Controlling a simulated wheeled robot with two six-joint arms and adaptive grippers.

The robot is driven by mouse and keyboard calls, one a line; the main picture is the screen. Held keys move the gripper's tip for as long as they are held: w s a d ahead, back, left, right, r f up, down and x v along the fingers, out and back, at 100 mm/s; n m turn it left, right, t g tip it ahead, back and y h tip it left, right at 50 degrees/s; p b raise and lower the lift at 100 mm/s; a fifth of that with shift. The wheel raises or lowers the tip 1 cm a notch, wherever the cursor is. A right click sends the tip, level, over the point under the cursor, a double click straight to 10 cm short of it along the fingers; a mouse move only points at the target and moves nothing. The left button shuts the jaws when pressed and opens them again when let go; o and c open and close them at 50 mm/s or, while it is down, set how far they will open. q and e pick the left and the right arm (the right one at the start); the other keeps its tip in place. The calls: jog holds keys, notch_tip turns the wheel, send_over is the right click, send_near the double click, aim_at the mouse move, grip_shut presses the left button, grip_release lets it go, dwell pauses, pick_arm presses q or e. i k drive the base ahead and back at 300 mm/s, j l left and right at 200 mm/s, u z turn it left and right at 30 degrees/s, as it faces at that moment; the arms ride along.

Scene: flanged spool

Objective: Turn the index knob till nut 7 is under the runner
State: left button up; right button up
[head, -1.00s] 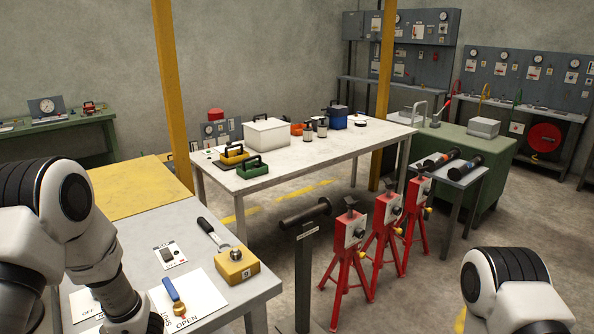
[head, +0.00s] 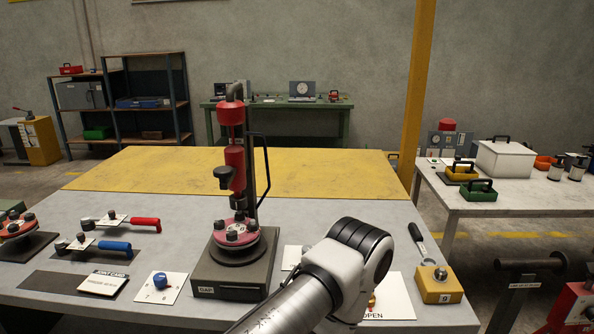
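A blue knob (head: 160,281), which looks like the index knob, sits on a white card at the front of the grey bench. The marks on the card are too small to read surely. Right of it, a red flange (head: 236,232) with several dark nuts stands on a dark base (head: 230,270). The red runner (head: 234,165) hangs above the flange on a post. I cannot read the nut numbers or tell which nut is under the runner. One of my arms crosses the front of the bench. Neither gripper shows, and nothing visible touches the knob.
Torque wrenches with a red handle (head: 145,223) and a blue handle (head: 113,246) lie left of the base. Another flange (head: 16,227) stands at far left. A yellow box (head: 438,285) sits at the right edge. The yellow bench area (head: 300,172) behind is clear.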

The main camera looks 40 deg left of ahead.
aim_at(232, 186)
jog(key=u, duration=1.85)
